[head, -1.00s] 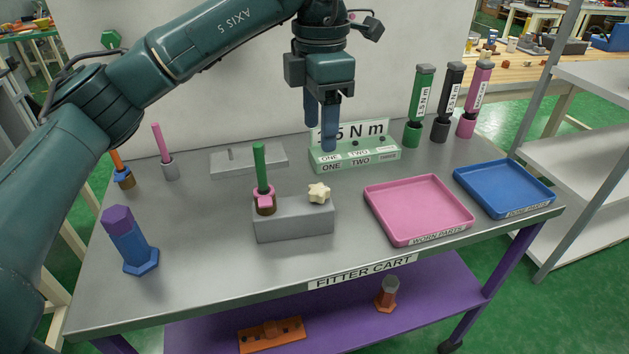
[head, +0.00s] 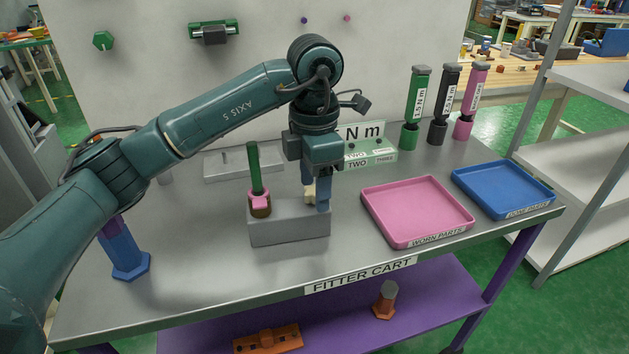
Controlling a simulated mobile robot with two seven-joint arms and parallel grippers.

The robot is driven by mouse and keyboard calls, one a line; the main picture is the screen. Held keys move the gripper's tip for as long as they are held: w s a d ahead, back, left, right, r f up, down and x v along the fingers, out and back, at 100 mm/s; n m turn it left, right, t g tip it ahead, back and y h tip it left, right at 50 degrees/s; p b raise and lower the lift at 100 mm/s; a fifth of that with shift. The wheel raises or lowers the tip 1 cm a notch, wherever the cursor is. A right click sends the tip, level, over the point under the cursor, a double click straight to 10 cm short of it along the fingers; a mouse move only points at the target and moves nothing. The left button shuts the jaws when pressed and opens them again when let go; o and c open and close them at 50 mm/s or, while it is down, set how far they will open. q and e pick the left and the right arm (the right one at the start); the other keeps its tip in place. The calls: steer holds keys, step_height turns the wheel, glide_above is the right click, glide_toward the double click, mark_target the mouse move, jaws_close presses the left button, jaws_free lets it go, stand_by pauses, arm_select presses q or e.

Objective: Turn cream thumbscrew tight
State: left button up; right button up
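The cream thumbscrew (head: 310,193) sits on top of the right part of the grey block (head: 289,227). It is partly hidden by my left gripper (head: 315,200). That gripper points down with its two blue fingers around the thumbscrew's head. I cannot tell whether the fingers press on it or stand slightly apart from it. My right gripper is not in view.
A green rod in a pink and brown collar (head: 259,204) stands on the block's left part, close to my gripper. A pink tray (head: 418,240) and a blue tray (head: 503,212) lie to the right. Torque drivers (head: 438,132) stand behind.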

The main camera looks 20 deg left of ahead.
arm_select(q)
steer(key=c, duration=0.9)
steer(key=shift+m, duration=0.5)
steer(key=shift+c, duration=0.2)
steer(key=o, duration=1)
